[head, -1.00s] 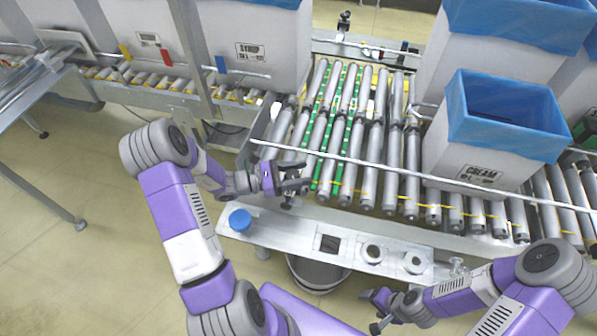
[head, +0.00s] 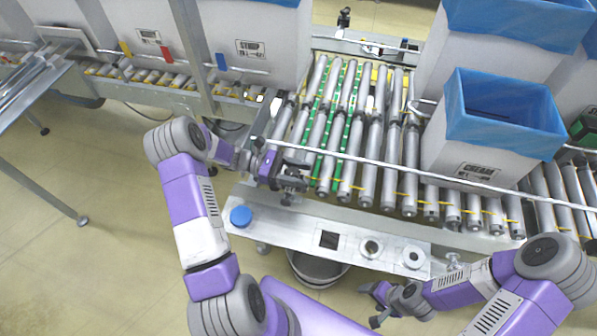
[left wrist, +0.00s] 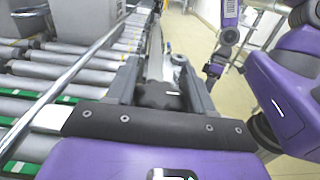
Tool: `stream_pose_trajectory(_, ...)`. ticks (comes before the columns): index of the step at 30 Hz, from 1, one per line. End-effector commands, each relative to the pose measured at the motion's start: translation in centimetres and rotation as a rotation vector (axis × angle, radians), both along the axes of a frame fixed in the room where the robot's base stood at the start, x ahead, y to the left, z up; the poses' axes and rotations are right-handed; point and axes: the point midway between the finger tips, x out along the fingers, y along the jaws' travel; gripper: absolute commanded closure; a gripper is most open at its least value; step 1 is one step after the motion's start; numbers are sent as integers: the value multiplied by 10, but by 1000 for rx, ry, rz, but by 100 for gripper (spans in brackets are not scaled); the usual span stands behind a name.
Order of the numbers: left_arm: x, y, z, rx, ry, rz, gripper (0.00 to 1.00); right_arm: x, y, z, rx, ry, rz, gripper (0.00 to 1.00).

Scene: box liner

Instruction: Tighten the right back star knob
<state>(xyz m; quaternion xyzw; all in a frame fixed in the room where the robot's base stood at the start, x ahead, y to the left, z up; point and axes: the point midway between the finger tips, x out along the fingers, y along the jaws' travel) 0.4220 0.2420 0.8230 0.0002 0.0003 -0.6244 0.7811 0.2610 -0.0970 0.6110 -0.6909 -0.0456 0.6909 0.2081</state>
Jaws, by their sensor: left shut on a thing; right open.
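My left gripper (head: 291,181) is at the left end of the near guide rail, just above the metal control ledge. In the left wrist view its two grey fingers (left wrist: 160,88) are shut on a dark knob (left wrist: 158,97), whose lobes are mostly hidden between them. In the head view the fingers cover this knob, so I cannot tell which star knob it is. My right gripper (head: 374,305) is open and empty, low in front of the ledge. A small pale metal knob (head: 453,262) stands at the ledge's right end.
The ledge (head: 300,232) carries a blue button (head: 241,216) and round fittings. Rollers (head: 375,150) lie behind the near rail (head: 400,172). A grey bin (head: 318,270) is below the ledge.

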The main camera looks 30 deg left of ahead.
Motion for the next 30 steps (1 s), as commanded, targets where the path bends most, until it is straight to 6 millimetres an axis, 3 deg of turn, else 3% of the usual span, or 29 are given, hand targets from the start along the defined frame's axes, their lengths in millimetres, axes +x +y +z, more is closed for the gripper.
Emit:
stream_pose_trajectory(9,0,0,0,0,0,-3,78,0,0,0,0,0,0,27)
stream_pose_trajectory(10,0,0,0,0,0,-3,45,0,0,0,0,0,0,27)
stream_pose_trajectory(14,0,0,0,0,0,-2,27,0,0,0,0,0,0,27)
stream_pose_trajectory(23,0,2,0,0,0,-1,27,0,0,1,0,0,0,27)
stream_pose_trajectory(30,-8,35,1,1,1,2,27,0,0,7,0,0,0,27)
